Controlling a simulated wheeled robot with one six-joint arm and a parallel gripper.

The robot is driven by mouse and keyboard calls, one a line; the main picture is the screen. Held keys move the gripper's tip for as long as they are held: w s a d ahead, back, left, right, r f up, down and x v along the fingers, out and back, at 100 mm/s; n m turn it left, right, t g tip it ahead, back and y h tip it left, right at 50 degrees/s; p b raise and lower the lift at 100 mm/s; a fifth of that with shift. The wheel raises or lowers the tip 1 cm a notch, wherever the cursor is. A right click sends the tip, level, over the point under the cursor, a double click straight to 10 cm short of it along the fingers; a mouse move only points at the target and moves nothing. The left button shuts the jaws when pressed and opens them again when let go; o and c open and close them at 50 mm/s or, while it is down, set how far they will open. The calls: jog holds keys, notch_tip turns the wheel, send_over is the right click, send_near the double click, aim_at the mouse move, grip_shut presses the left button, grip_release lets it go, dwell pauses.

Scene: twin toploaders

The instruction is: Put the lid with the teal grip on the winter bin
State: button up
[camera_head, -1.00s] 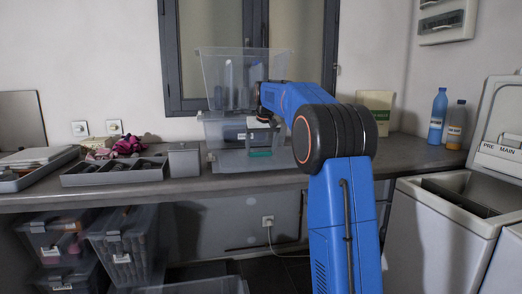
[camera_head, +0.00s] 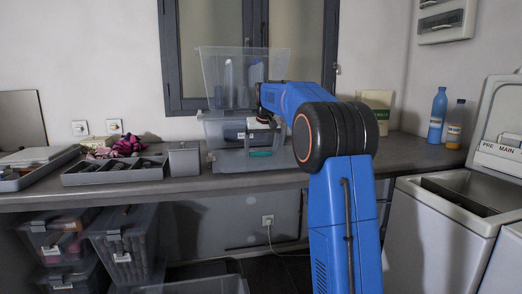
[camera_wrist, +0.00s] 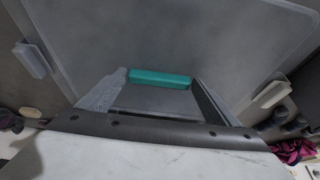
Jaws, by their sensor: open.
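The lid with the teal grip is a large, clear grey sheet (camera_wrist: 170,35) with pale side clips, filling the upper wrist view. Its teal grip (camera_wrist: 160,78) lies between my gripper's (camera_wrist: 158,80) spread fingers; I cannot tell whether they touch it. In the head view the teal grip (camera_head: 261,154) shows low in front of a clear bin on the counter. My gripper (camera_head: 262,140) is above and around it, partly hidden by my arm. The clear bin (camera_head: 222,130) has a small label, unreadable here, so I cannot tell whether it is the winter bin.
A tall clear container (camera_head: 213,72) rises above the clear bin. A divided tray (camera_head: 115,177) and a small grey box (camera_head: 184,160) stand left. Bottles (camera_head: 438,115) stand at the right, near an open toploader (camera_head: 425,225). More clear bins (camera_head: 125,245) sit under the counter (camera_head: 240,181).

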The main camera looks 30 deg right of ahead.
jog(key=shift+f, duration=0.5)
jog(key=shift+r, duration=0.25)
jog(key=v, duration=1.3)
jog(key=shift+w, duration=0.3)
